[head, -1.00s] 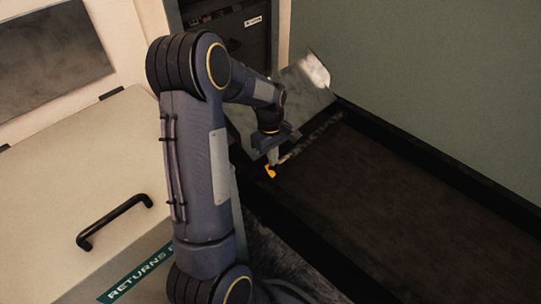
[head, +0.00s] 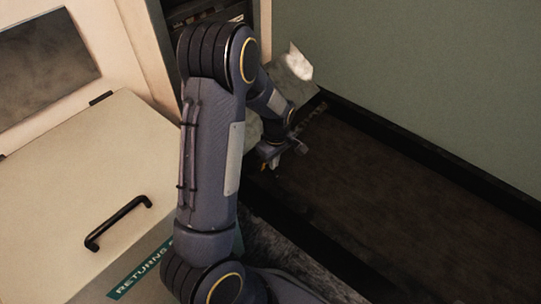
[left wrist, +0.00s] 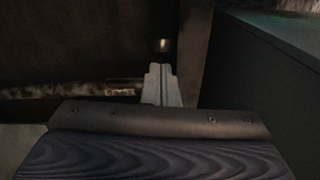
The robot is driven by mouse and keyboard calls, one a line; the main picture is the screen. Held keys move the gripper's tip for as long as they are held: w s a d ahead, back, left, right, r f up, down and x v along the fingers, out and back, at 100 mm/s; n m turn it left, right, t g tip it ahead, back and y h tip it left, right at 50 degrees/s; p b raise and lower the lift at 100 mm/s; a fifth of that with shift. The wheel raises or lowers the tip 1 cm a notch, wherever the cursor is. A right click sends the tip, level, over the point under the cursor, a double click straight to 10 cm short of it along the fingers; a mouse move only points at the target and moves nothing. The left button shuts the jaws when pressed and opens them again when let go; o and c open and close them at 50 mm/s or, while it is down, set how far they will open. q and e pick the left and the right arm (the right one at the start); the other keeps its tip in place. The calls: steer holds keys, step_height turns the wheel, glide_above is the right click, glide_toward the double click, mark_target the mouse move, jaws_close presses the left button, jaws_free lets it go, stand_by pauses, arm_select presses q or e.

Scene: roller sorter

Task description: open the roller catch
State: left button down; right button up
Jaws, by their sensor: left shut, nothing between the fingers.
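My left gripper (head: 275,160) is low over the near left edge of the dark sunken bed (head: 380,190) in the head view. In the left wrist view its pale fingers (left wrist: 162,82) are pressed together and hold nothing. A small orange part (head: 263,167) shows beside the gripper, mostly hidden; I cannot tell if it is the roller catch. In the left wrist view a small shiny knob (left wrist: 160,45) lies just beyond the fingertips. I cannot tell whether they touch it. My right gripper is out of view.
A pale returns cabinet (head: 75,180) with a black handle (head: 118,222) fills the left. A green wall (head: 420,80) bounds the bed at the right.

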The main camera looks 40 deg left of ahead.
arm_select(q)
steer(key=shift+d+f, duration=0.15)
steer(key=shift+d, duration=0.1)
stand_by(0.4)
